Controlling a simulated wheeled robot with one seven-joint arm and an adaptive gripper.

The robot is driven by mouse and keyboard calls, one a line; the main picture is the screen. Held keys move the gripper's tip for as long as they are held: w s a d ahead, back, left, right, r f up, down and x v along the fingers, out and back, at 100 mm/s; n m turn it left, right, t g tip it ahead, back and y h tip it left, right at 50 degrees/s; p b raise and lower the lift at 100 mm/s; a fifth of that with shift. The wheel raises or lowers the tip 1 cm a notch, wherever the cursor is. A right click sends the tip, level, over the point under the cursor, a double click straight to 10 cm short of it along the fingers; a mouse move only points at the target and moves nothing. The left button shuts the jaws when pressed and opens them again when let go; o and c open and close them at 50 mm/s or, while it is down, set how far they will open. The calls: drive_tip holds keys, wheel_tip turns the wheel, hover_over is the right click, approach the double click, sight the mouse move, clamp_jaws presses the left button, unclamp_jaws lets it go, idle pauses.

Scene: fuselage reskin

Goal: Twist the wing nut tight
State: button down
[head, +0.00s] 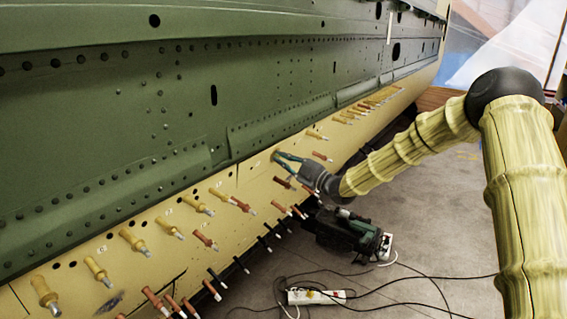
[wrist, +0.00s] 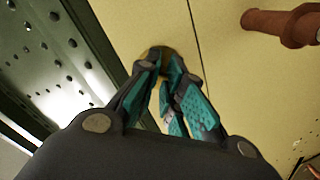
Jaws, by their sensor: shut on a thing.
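My gripper (head: 281,163) reaches the tan skin panel (head: 258,180) just below the green fuselage. In the wrist view, the teal fingertips of my gripper (wrist: 166,72) are closed in around a small brownish round piece (wrist: 161,53) on the panel, which I take to be the wing nut. The fingers hide most of it, so its wings and their angle cannot be made out. My gripper is shut on it, pointing at the panel surface.
A red-brown fastener (wrist: 283,24) sticks out right of my gripper, beyond a panel seam (wrist: 196,40). Several yellow and red-brown fasteners line the panel, such as a yellow one (head: 133,239). A green machine (head: 345,230), a power strip (head: 315,297) and cables lie on the floor.

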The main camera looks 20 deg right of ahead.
drive_tip(key=m+p, duration=0.2)
drive_tip(key=m, duration=1.3)
drive_tip(key=shift+f, duration=0.2)
drive_tip(key=c, duration=2.2)
unclamp_jaws()
drive_tip(key=m+p, duration=0.1)
drive_tip(key=m, duration=0.4)
drive_tip(key=shift+s+d+m+p, duration=0.1)
drive_tip(key=shift+m+p, duration=0.2)
drive_tip(key=o, duration=0.7)
drive_tip(key=shift+d, duration=0.15)
drive_tip(key=o, duration=0.6)
drive_tip(key=shift+a+r, duration=0.15)
drive_tip(key=shift+a, duration=0.05)
drive_tip(key=shift+d, duration=0.1)
drive_tip(key=v, duration=1.2)
drive_tip(key=shift+d, duration=0.1)
